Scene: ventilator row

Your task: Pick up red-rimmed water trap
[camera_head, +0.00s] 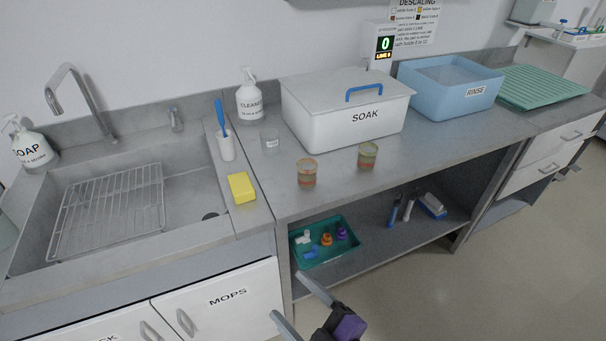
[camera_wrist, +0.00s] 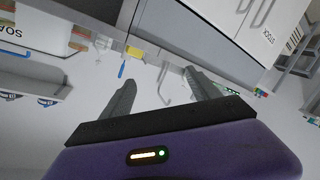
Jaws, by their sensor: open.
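Two small clear cups stand upright on the counter in front of the white SOAK bin. The left cup (camera_head: 307,173) has a reddish-orange rim and a reddish layer inside, and looks like the red-rimmed water trap. The right cup (camera_head: 367,155) has a greenish-yellow rim and a reddish layer low down. My gripper (camera_head: 287,294) is open and empty, low in front of the counter, below and apart from both cups. Its two spread fingers also show in the wrist view (camera_wrist: 159,78), with nothing between them. I cannot identify the trap surely in the wrist view.
The SOAK bin (camera_head: 345,120) has its lid on. A clear cup (camera_head: 269,140), yellow sponge (camera_head: 241,188) and brush holder (camera_head: 226,147) stand left. A blue RINSE tub (camera_head: 449,88) and green rack (camera_head: 541,86) are right. A green tray (camera_head: 345,255) sits on the shelf below.

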